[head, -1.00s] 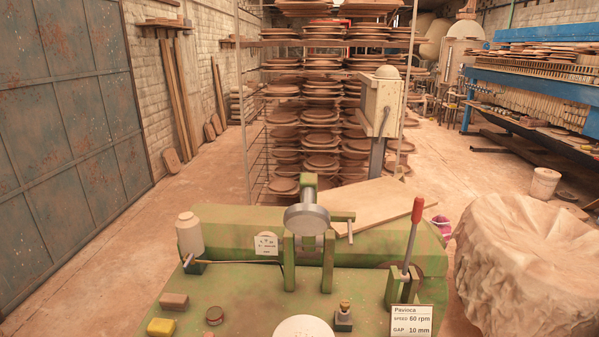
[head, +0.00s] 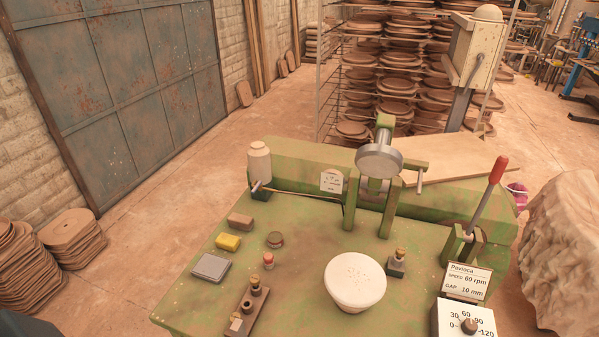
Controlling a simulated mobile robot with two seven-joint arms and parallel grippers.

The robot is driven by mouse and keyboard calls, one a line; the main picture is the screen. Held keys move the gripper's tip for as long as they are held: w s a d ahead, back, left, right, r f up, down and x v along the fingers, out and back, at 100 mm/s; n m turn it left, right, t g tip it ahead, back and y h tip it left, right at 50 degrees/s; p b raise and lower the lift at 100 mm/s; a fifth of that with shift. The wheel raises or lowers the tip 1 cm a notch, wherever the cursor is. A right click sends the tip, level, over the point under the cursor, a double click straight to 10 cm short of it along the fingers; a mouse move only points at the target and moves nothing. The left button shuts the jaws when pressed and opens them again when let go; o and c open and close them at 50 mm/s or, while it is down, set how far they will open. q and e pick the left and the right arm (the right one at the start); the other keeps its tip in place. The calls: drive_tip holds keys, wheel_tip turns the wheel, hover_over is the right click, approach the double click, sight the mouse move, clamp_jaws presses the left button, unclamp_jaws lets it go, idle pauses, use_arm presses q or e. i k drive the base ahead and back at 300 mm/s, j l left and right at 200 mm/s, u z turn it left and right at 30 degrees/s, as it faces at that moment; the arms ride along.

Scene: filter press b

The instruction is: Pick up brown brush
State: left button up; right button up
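A small brown block (head: 240,221), which looks like the brown brush, lies on the left part of the green machine table (head: 300,265). Its bristles cannot be made out. A yellow sponge-like block (head: 228,242) lies just in front of it. The top of the brown block is uncovered, and nothing touches it from above. Neither of my grippers shows in the head view. A dark shape at the bottom left corner is too cut off to identify.
Near the block are a white bottle (head: 259,163), a grey square pad (head: 211,267) and a round brown lid (head: 275,240). A white bowl (head: 355,281), a red-handled lever (head: 488,196) and a dial box (head: 463,320) stand further right. Stacked brown plates (head: 73,236) are on the floor at left.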

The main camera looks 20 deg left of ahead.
sight(245, 223)
drive_tip(key=i+j+z, duration=0.3)
drive_tip(key=j, duration=0.2)
drive_tip(key=j+z, duration=0.25)
drive_tip(key=j, duration=0.3)
drive_tip(key=i+j+z, duration=0.15)
drive_tip(key=j+z, duration=0.15)
drive_tip(key=j, duration=0.3)
drive_tip(key=j+z, duration=0.3)
drive_tip(key=j, duration=0.25)
drive_tip(key=j+z, duration=0.25)
drive_tip(key=j, duration=0.4)
drive_tip(key=j+z, duration=0.3)
drive_tip(key=j, duration=0.25)
drive_tip(key=k+j+z, duration=0.25)
drive_tip(key=j, duration=0.3)
drive_tip(key=k+j+z, duration=0.15)
drive_tip(key=j+z, duration=0.15)
drive_tip(key=j, duration=0.25)
